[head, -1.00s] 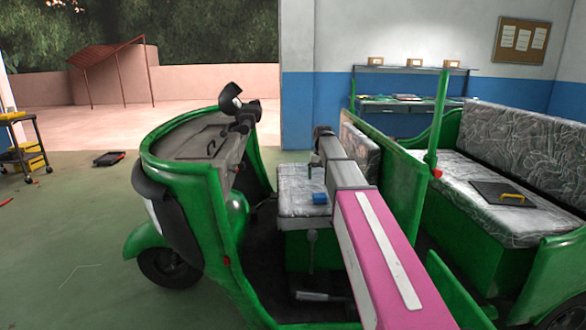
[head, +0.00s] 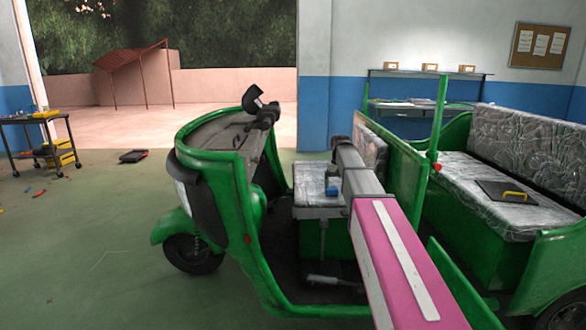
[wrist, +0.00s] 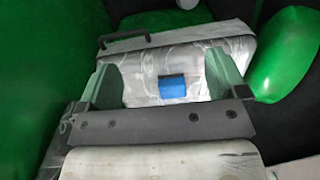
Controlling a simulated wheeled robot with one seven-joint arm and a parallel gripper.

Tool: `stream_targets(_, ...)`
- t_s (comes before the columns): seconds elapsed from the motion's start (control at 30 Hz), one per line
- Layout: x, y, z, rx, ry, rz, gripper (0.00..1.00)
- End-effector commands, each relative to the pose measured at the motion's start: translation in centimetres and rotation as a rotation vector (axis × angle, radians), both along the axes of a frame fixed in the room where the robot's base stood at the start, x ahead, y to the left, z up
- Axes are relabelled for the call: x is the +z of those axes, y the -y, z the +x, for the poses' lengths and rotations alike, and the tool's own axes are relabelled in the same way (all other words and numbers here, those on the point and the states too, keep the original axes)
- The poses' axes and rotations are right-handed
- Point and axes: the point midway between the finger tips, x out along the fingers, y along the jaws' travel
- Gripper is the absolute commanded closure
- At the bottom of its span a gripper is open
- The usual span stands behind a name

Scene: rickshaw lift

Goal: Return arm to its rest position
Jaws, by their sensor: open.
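My arm, with a pink and white link, reaches forward over the front of the green rickshaw (head: 190,172). My gripper (wrist: 165,80) shows in the wrist view with its two fingers spread apart and nothing between them touching. It is above the grey front seat (head: 312,182). A small blue block (wrist: 172,87) lies on that seat and appears between the fingers from this viewpoint, apart from them. The block also shows in the head view (head: 332,191), partly beside my arm. In the head view my gripper's fingers are hard to make out.
The rickshaw's green partition (head: 400,165) stands right of my arm. The rear bench (head: 480,190) holds a dark clipboard-like item (head: 507,192) with a yellow handle. A shelf (head: 430,73) with boxes is at the back wall. A tool cart (head: 42,140) stands far left. Open floor lies at left.

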Motion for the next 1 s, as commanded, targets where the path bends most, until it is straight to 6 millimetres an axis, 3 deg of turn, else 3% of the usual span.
stream_targets(0.27,-3.7,0.0,-3.1,0.0,0.0,0.0,0.09)
stream_targets(0.53,-9.4,0.0,-8.1,0.0,-0.001,0.0,0.09)
stream_targets(0.8,-17.8,0.0,-18.1,0.0,-0.002,0.0,0.09)
stream_targets(1.0,-22.6,0.0,-25.9,0.0,0.001,0.0,0.09)
